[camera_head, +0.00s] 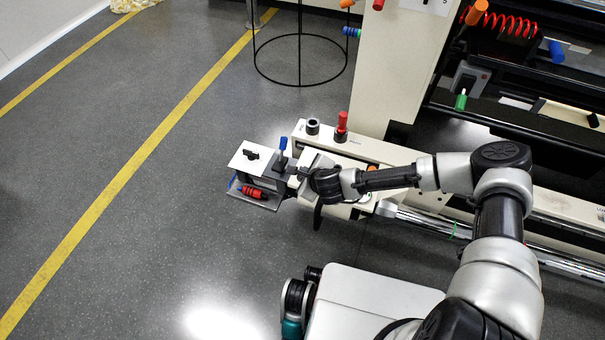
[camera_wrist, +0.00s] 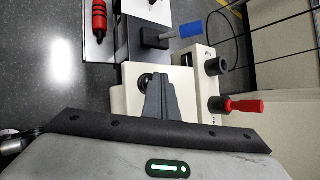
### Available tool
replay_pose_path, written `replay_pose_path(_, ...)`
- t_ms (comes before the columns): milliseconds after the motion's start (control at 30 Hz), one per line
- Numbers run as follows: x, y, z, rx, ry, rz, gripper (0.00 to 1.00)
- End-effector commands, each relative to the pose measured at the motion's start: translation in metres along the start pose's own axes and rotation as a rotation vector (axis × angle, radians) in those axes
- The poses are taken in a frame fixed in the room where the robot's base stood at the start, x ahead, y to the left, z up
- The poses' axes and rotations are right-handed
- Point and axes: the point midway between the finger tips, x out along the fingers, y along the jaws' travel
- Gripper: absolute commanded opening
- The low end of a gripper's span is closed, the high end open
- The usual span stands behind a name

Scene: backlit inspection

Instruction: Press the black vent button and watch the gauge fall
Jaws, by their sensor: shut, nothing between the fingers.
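My gripper (camera_wrist: 160,78) is shut and empty in the wrist view, its fingertips over a cream block (camera_wrist: 125,98). A round black knob or button (camera_wrist: 145,80) sits on that block, right beside the fingertips and partly hidden by them. It may be the vent button; I cannot tell whether the fingers touch it or whether it is pressed. In the head view my gripper (camera_head: 301,172) is at the left end of the cream machine rail (camera_head: 380,150). I can make out no gauge face in either view.
A blue-tipped lever (camera_head: 283,146), a black cylinder (camera_head: 312,126) and a red handle (camera_head: 342,123) stand close around my gripper. A red-and-black handle (camera_head: 253,192) lies on a low plate to the left. A wire stand (camera_head: 300,60) is behind. The floor at left is clear.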

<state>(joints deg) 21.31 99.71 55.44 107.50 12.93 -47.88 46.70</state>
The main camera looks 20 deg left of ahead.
Motion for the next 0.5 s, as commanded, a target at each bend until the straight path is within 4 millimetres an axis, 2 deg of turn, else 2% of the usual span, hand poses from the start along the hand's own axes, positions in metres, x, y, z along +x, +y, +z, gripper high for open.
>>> replay_pose_path(233,-0.0101,-0.0068,0.0064,0.000,0.001,0.001,0.00)
replay_pose_path(500,-0.0103,-0.0069,0.0066,0.000,0.001,0.001,0.00)
